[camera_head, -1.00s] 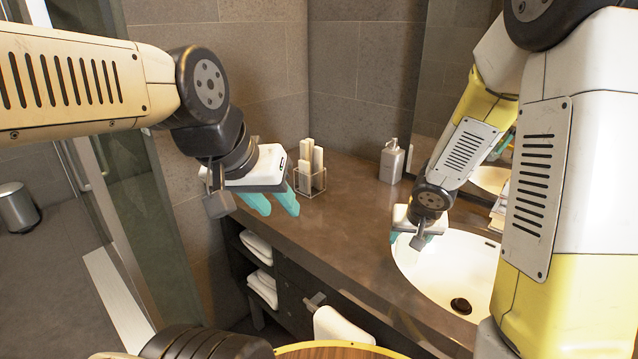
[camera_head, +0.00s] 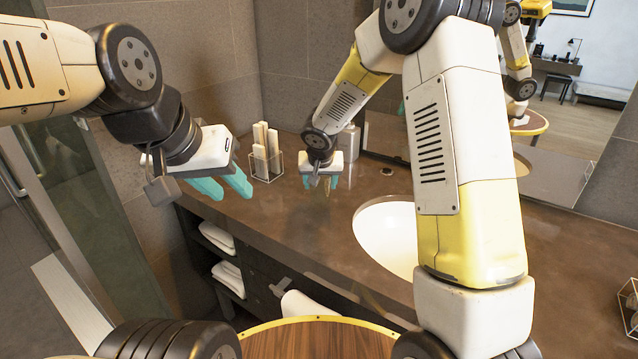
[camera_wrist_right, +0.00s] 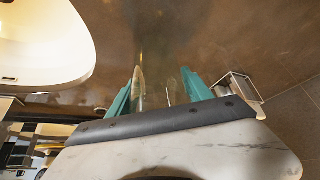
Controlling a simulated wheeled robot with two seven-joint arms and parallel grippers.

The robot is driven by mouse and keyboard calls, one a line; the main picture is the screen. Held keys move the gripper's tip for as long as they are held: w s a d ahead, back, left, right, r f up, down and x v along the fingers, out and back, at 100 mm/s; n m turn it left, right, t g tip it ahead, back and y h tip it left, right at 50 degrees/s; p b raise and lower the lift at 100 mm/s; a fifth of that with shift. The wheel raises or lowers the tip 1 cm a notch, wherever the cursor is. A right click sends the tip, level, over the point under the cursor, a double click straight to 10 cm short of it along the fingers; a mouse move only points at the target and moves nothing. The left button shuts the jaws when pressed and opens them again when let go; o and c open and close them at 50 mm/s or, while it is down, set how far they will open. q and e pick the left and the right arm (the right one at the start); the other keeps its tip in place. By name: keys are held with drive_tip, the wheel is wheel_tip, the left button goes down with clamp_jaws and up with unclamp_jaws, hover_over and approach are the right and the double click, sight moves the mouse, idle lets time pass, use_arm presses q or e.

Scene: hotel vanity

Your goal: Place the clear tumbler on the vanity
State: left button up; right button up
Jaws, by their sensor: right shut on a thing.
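My right gripper (camera_head: 320,182) hangs over the vanity counter (camera_head: 290,222), behind and left of the sink. In the right wrist view the teal fingers of the right gripper (camera_wrist_right: 164,92) stand apart, shut on a see-through thing, the clear tumbler (camera_wrist_right: 152,88), of which only faint upright streaks show. In the head view the tumbler is almost hidden between the fingers. I cannot tell whether its base touches the counter. My left gripper (camera_head: 223,188) is open and empty, off the left end of the counter, with its teal fingers apart.
A wire holder (camera_head: 267,166) with white upright items stands left of my right gripper. A soap dispenser (camera_head: 348,140) stands behind it. The white sink (camera_head: 385,238) lies to the right. Folded towels (camera_head: 228,275) sit on shelves below. The counter's front middle is clear.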

sight(320, 192)
drive_tip(key=shift+w+a+f, duration=0.1)
drive_tip(key=shift+f, duration=1.65)
drive_tip(key=o, duration=1.5)
drive_tip(key=shift+f, duration=0.15)
drive_tip(key=shift+o, duration=0.2)
